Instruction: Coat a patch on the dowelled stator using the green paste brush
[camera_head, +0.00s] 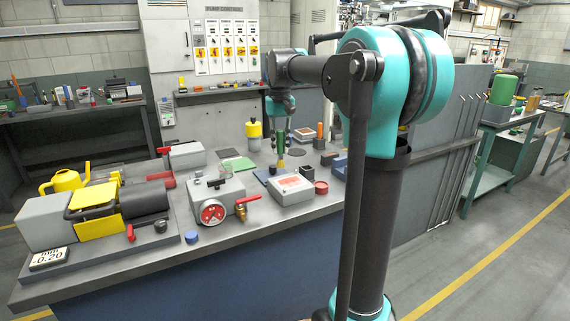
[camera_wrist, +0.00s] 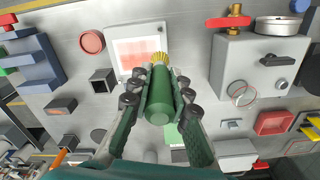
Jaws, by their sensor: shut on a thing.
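My gripper (camera_wrist: 160,85) is shut on the green paste brush (camera_wrist: 159,110), whose yellow bristles (camera_wrist: 160,59) point away from the wrist. In the head view the gripper (camera_head: 281,140) hangs over the bench, with the brush (camera_head: 281,160) pointing down. A flat grey block with a white and pale red patch on its face (camera_wrist: 140,50) looks like the stator; no dowels can be made out. It also shows in the head view (camera_head: 292,188), in front of the brush. In the wrist view the bristles overlap the block's lower right edge; I cannot tell whether they touch.
A grey pump housing with a red gauge (camera_head: 213,211) and a red-handled valve stands left of the block. A dark red round cap (camera_head: 321,187) and a small black open box (camera_head: 307,173) lie to its right. A yellow-topped pot (camera_head: 254,134) stands behind.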

